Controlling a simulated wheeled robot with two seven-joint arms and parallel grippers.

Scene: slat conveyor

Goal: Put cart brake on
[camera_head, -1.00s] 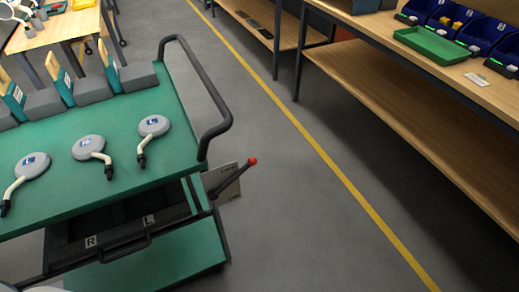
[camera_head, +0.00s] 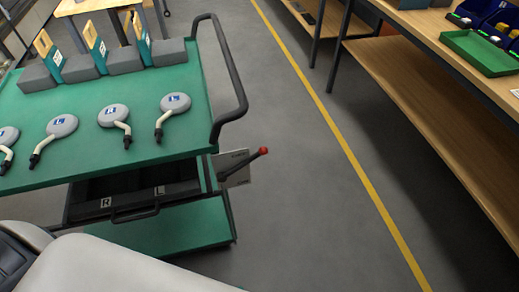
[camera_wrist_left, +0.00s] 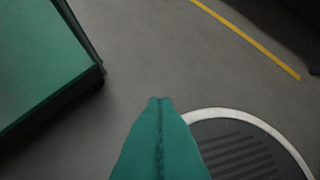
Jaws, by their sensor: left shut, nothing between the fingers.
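The cart (camera_head: 120,168) has a green top and a lower green shelf, and stands at the left in the head view. Its brake lever (camera_head: 243,163) is a dark rod with a red knob, slanting up to the right from the cart's right side. A pale card with print (camera_head: 237,178) is behind the lever. In the left wrist view, my left gripper (camera_wrist_left: 160,100) has green fingers shut with nothing between them, over the floor to the right of a green cart corner (camera_wrist_left: 45,70). The lever is not in that view. My right gripper is not in view.
Several grey round parts with bent stems (camera_head: 114,115) lie on the cart top, with grey blocks (camera_head: 125,60) behind. A black handle rail (camera_head: 235,85) rises at its right end. Clear grey floor with a yellow line (camera_head: 345,145) separates it from wooden benches (camera_head: 430,95).

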